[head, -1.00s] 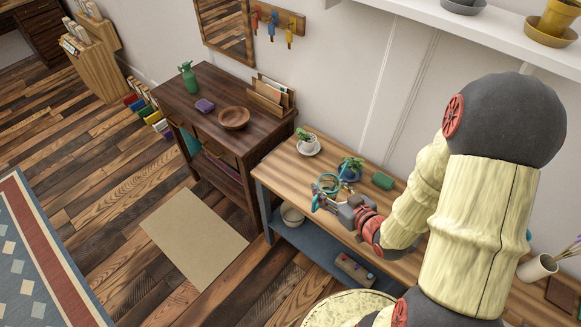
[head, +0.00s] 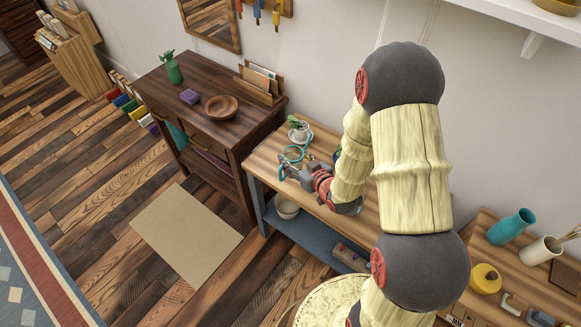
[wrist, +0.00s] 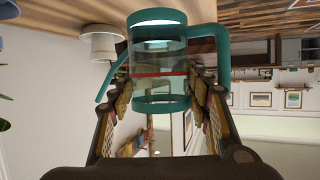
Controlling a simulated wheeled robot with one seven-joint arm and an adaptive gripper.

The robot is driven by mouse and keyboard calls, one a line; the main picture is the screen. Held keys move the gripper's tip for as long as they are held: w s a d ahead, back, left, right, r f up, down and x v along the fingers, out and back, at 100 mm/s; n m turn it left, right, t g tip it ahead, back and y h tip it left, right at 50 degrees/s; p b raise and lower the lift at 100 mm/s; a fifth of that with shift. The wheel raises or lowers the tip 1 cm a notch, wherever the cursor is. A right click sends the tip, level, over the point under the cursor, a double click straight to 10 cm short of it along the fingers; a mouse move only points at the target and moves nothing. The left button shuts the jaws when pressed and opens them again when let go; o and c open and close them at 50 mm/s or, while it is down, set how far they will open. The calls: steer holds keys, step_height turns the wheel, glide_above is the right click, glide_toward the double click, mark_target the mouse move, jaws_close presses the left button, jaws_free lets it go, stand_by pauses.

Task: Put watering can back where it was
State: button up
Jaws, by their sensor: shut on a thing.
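The watering can (head: 294,152) has a clear body with teal rims, a teal handle and a thin teal spout. My gripper (head: 302,170) is shut on it over the left end of the wooden bench (head: 268,161). In the wrist view the can's clear body (wrist: 150,58) sits between my two fingers, with the handle at right and the spout at left. The can is close to a small plant in a white pot (head: 299,134); a pale pot also shows beside the spout in the wrist view (wrist: 101,42). I cannot tell whether the can touches the bench.
A dark dresser (head: 185,88) with a green spray bottle (head: 173,70), purple block (head: 189,96) and wooden bowl (head: 221,107) stands left of the bench. A blue pot (head: 337,155) is mostly hidden behind my arm. A teal vase (head: 511,226) stands at right.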

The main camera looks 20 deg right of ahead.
mark_target(296, 159)
steer(key=shift+w+a+f+b, duration=0.2)
steer(key=shift+w+f, duration=0.2)
steer(key=shift+f, duration=0.15)
steer(key=shift+w+a+f+b, duration=0.1)
steer(key=shift+w+a+f, duration=0.05)
steer(key=shift+w+f, duration=0.3)
steer(key=shift+s+f+b, duration=0.1)
steer(key=shift+f+b, duration=0.55)
steer(key=shift+f, duration=0.8)
steer(key=shift+f, duration=0.1)
steer(key=o, duration=1.5)
